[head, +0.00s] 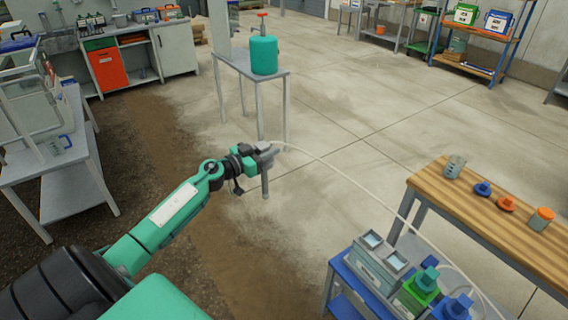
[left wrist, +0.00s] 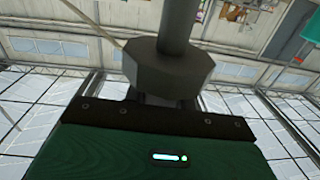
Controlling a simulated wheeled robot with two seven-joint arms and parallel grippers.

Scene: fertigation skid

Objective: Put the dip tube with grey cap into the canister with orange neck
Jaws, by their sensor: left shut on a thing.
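My left gripper (head: 262,152) is shut on the dip tube's grey cap, out over the floor and well left of the wooden bench. In the left wrist view the faceted grey cap (left wrist: 168,72) sits at the jaws, with the grey tube (left wrist: 178,25) running out from it. In the head view the tube (head: 265,186) hangs down below the gripper. A thin pale hose (head: 340,172) arcs from the cap to the lower right. I cannot make out a canister with an orange neck. My right gripper is not in view.
A blue stand (head: 340,268) at the lower right carries grey boxes (head: 368,268), a green canister (head: 418,290) and a blue one (head: 452,308). The wooden bench (head: 470,205) holds a cup, blue and orange caps and an orange-lidded jar (head: 541,219). A teal tank (head: 264,56) stands on a grey table.

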